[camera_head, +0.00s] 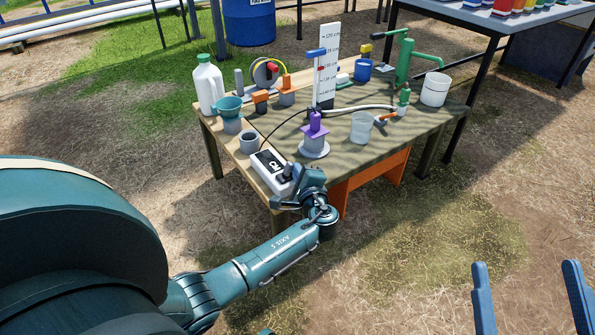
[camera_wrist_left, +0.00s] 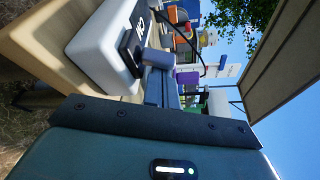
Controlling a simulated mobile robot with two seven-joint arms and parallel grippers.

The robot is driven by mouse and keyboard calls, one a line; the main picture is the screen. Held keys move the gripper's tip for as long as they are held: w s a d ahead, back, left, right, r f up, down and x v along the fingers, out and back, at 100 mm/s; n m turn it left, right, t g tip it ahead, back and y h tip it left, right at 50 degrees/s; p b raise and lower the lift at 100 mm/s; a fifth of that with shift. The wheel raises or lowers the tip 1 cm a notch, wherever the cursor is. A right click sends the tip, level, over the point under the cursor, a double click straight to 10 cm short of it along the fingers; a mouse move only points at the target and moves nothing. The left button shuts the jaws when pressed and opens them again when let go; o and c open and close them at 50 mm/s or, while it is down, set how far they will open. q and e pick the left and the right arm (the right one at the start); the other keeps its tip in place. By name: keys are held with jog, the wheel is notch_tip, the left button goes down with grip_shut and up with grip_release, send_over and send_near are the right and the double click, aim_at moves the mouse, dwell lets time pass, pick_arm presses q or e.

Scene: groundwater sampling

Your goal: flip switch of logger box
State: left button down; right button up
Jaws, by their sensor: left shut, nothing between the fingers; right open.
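The logger box (camera_head: 257,179) is a white box with a black panel at the table's near left corner. In the left wrist view its white side (camera_wrist_left: 95,50) fills the upper left. My left gripper (camera_head: 291,174) is shut and empty at the box's right end. My right gripper (camera_head: 530,295) is open and empty at the lower right, far from the table.
The wooden table (camera_head: 345,145) carries a purple-topped grey stand (camera_head: 315,140), a grey cup (camera_head: 249,142), a clear beaker (camera_head: 361,127), a white jug (camera_head: 207,88) and a white bucket (camera_head: 435,89). A thin black cable arches beside the box. Open ground lies in front.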

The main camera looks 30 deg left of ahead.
pick_arm(q)
jog(key=shift+s+a+r, duration=0.1)
pick_arm(e)
jog(key=shift+s+f+g, duration=0.1)
jog(key=shift+f+g, duration=0.2)
jog(key=shift+f, duration=0.05)
pick_arm(q)
jog(key=shift+s+r+p, duration=0.1)
jog(key=shift+p, duration=0.3)
pick_arm(e)
jog(key=shift+f+m+h, duration=0.1)
jog(key=shift+m+h, duration=0.2)
jog(key=shift+h, duration=0.1)
pick_arm(q)
jog(key=shift+s+a+r+n, duration=0.1)
jog(key=shift+s+n, duration=0.15)
jog(key=shift+n, duration=0.25)
jog(key=shift+s+a+r, duration=0.1)
jog(key=shift+s, duration=0.05)
pick_arm(e)
jog(key=shift+s+a+f, duration=0.1)
jog(key=shift+s+f, duration=0.05)
jog(key=shift+f, duration=0.1)
